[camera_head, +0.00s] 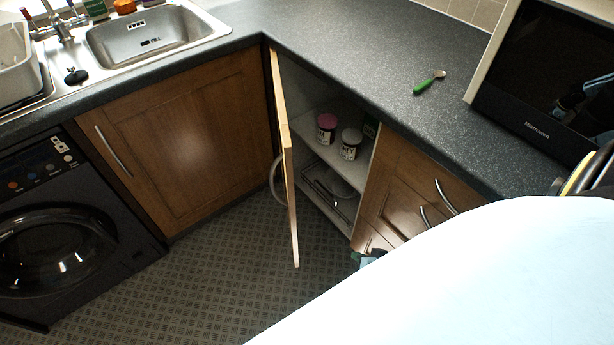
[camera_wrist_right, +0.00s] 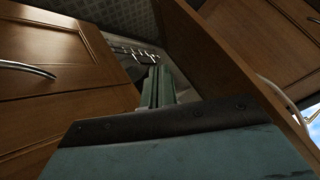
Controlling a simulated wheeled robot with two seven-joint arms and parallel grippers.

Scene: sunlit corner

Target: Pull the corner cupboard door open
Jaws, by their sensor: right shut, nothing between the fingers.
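The corner cupboard door (camera_head: 286,160) stands wide open, swung out from the corner, and is seen nearly edge-on. Its curved metal handle (camera_head: 275,178) is on the left face, away from the open inside. In the right wrist view the door (camera_wrist_right: 232,60) rises at the right, with its pale handle (camera_wrist_right: 285,100) on the far side. My right gripper (camera_head: 358,258) shows only in part, low in front of the drawers, right of the door and apart from it. Its fingers (camera_wrist_right: 155,88) are shut and empty, pointing toward the cupboard opening. My left gripper is out of view.
The cupboard shelf (camera_head: 308,122) holds two labelled jars, and a wire rack (camera_head: 325,190) lies below. Drawers (camera_head: 410,190) with handles stand to the right. A green-handled utensil (camera_head: 430,82) lies on the worktop. The floor (camera_head: 220,260) left of the door is clear.

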